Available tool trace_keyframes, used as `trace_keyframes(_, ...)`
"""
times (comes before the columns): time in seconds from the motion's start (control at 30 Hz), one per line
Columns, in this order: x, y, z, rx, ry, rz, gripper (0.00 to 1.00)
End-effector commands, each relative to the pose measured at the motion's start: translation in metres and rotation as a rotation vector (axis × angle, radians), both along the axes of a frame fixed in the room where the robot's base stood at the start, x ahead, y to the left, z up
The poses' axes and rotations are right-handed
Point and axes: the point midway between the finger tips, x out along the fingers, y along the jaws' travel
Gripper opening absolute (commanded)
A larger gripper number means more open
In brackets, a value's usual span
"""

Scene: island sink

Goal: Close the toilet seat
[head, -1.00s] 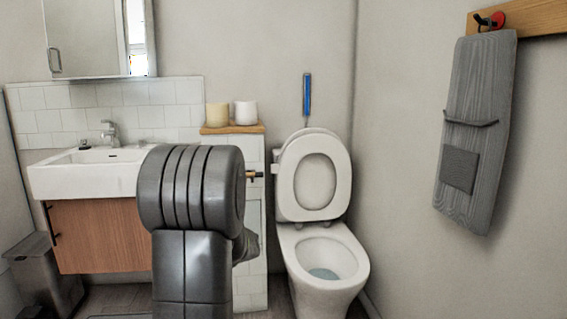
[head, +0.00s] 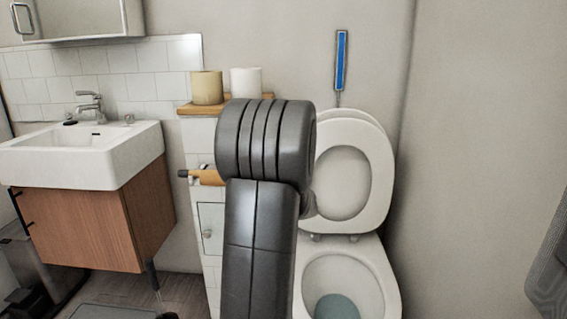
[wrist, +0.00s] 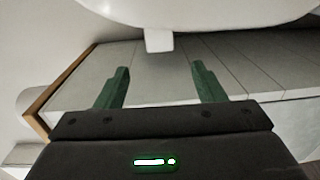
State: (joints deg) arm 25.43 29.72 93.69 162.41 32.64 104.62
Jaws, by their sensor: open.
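The toilet seat (head: 382,185) stands raised, an upright white ring, with the raised lid (head: 352,112) behind it. The white bowl (head: 392,275) below is uncovered. My arm covers the left edge of the seat and bowl in the head view and hides my gripper there. In the wrist view my gripper (wrist: 158,80) is open, its two green fingers apart with nothing between them. A white curved edge with a small white block, apparently the seat (wrist: 215,12), crosses the top of that view, just beyond the fingertips. I cannot tell whether they touch.
A tiled ledge with a wooden top (head: 222,106), holding two rolls (head: 246,81), stands left of the toilet. A wooden-handled holder (head: 205,177) juts from it. The sink (head: 85,155) is further left. The wall is close on the right.

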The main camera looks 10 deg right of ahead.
Motion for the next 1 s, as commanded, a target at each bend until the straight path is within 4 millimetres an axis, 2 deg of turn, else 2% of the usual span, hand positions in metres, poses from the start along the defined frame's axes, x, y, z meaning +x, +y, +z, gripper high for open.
trace_keyframes(0.17, 0.022, -0.006, -0.003, -0.001, -0.001, 0.001, 0.63)
trace_keyframes(0.5, 0.082, -0.023, -0.006, -0.001, -0.001, 0.001, 0.63)
trace_keyframes(0.7, 0.110, -0.031, -0.006, -0.001, 0.000, 0.001, 0.63)
trace_keyframes(1.0, 0.128, -0.036, -0.005, 0.000, 0.000, 0.001, 0.63)
